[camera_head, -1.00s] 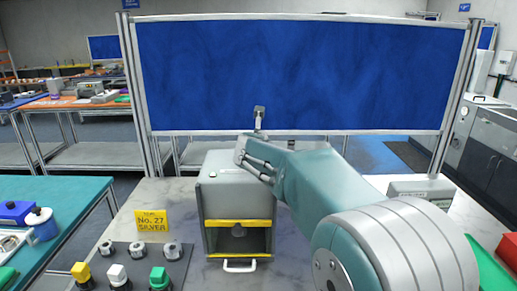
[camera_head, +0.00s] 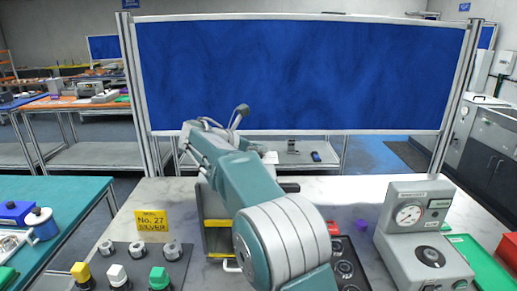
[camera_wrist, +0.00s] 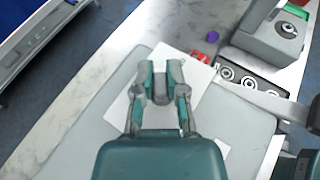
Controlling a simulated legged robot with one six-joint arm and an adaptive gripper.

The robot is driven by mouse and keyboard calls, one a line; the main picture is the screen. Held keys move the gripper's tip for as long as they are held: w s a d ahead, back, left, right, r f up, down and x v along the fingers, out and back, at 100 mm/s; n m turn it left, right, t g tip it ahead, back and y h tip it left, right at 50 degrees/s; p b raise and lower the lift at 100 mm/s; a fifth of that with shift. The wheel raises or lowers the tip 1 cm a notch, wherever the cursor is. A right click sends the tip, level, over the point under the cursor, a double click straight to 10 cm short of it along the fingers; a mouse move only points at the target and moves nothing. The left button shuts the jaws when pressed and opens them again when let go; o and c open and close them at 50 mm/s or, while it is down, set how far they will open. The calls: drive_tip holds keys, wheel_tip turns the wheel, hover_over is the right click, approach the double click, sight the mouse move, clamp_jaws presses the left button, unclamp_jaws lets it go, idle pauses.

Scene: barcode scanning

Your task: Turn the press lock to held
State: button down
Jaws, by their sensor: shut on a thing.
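The press (camera_head: 217,230) is a grey box with yellow stripes, mostly hidden behind my arm in the head view. In the wrist view its grey top (camera_wrist: 240,125) lies under my gripper (camera_wrist: 160,86), with a white plate (camera_wrist: 195,75) around the fingertips. The two fingers point down at the plate and are shut on a small grey part, which seems to be the press lock (camera_wrist: 160,90). It is mostly covered by the fingers, and its setting cannot be read. My fingers are hidden behind my arm in the head view.
A gauge box (camera_head: 412,235) and a black dial panel (camera_head: 345,268) stand right of the press. A purple piece (camera_head: 362,225) lies near them. A yellow No. 27 sign (camera_head: 151,221) and several coloured knobs (camera_head: 118,272) are at left. A blue screen (camera_head: 290,75) stands behind.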

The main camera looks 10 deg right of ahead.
drive_tip(key=shift+w+a+m+g+h, duration=0.1)
drive_tip(key=shift+m+g+h, duration=0.2)
drive_tip(key=shift+m+g, duration=1.7)
drive_tip(key=shift+g, duration=0.3)
drive_tip(key=c, duration=0.7)
unclamp_jaws()
drive_tip(key=shift+a, duration=0.1)
drive_tip(key=shift+n+t, duration=0.7)
drive_tip(key=shift+t, duration=0.1)
